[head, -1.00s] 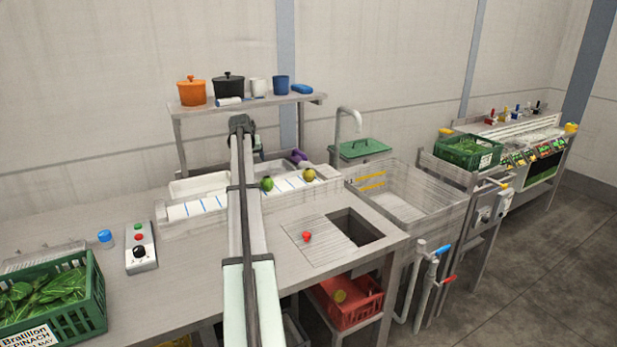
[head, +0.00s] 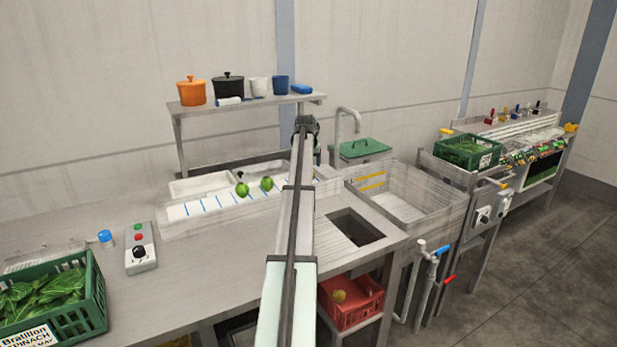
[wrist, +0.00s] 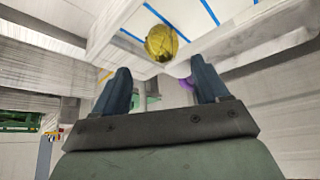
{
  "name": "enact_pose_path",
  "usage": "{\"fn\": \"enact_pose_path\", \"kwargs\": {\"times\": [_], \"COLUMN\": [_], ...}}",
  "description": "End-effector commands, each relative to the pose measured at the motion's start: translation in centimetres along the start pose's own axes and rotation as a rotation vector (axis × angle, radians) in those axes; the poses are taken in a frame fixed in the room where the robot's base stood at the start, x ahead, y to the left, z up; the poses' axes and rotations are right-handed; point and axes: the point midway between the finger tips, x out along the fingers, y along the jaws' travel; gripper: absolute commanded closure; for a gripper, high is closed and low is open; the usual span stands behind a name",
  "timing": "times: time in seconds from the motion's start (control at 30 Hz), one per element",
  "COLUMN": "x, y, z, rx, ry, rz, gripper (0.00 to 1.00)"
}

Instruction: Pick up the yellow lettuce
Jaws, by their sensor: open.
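The yellow lettuce (wrist: 161,43) shows in the wrist view as a round yellow ball on the white strip with blue lines, just beyond the fingertips and roughly centred between them. My gripper (wrist: 160,72) is open, with its two dark blue fingers apart and nothing between them. In the head view my arm covers the yellow lettuce. Two green lettuces, one (head: 242,189) on the left and one (head: 266,183) on the right, sit on the white strip (head: 212,204) left of my arm.
White trays (head: 184,190) lie behind the strip. A shelf (head: 240,105) with pots and cups stands above. A green spinach crate (head: 97,285) is at the front left.

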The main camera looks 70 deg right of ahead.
Motion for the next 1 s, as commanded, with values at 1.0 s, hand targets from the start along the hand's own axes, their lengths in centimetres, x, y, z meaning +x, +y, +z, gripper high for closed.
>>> {"fn": "enact_pose_path", "kwargs": {"times": [1.0], "x": [9.8], "y": [-0.3], "z": [-0.3], "rx": [0.000], "ry": [0.001], "rz": [0.000], "gripper": [0.26]}}
